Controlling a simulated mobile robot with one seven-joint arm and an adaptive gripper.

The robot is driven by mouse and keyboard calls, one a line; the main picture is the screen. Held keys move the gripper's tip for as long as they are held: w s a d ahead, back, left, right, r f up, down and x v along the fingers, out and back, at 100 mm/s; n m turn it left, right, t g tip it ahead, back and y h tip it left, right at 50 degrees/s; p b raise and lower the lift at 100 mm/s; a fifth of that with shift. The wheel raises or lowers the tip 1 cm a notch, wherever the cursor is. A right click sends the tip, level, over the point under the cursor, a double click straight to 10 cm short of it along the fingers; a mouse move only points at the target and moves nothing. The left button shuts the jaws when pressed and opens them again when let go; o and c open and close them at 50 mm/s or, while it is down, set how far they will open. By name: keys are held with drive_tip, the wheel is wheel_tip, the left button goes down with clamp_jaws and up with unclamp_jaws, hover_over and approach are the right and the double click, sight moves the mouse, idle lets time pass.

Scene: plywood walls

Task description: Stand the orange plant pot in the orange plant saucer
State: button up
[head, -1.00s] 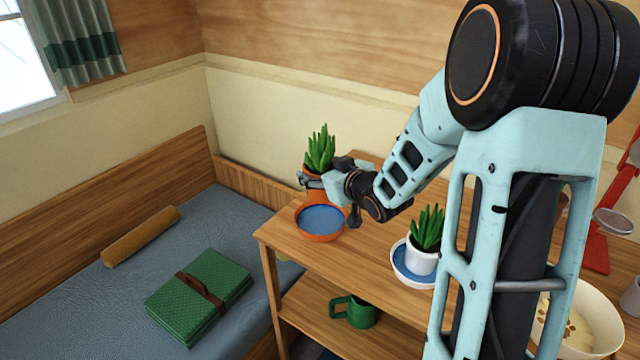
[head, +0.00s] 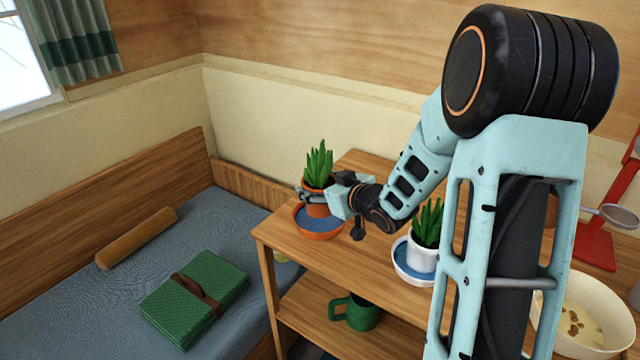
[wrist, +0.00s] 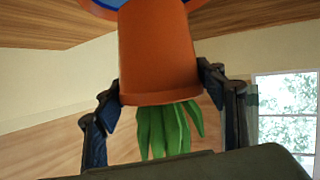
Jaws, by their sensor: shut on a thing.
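The orange plant pot (head: 318,210) holds a spiky green plant. My gripper (head: 314,193) is shut on the pot near its rim, with a finger on each side. In the wrist view, which is upside down, the pot (wrist: 158,55) is between the fingers (wrist: 158,85). The orange plant saucer (head: 318,236), with a blue inside, lies on the wooden shelf top near its left end. The pot is upright over the saucer, its lower part in front of the blue inside. I cannot tell whether its base touches the saucer.
A white pot (head: 423,258) with a similar plant stands in a white saucer (head: 403,270) to the right on the shelf top (head: 345,262). A green mug (head: 355,312) is on the lower shelf. The bed, with a green folded blanket (head: 195,295), is at left.

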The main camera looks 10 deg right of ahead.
drive_tip(key=shift+f+b, duration=1.4)
drive_tip(key=shift+f, duration=0.3)
drive_tip(key=o, duration=1.8)
drive_tip(key=shift+c, duration=0.2)
drive_tip(key=shift+f, duration=0.15)
drive_tip(key=shift+s, duration=0.1)
drive_tip(key=v, duration=1.2)
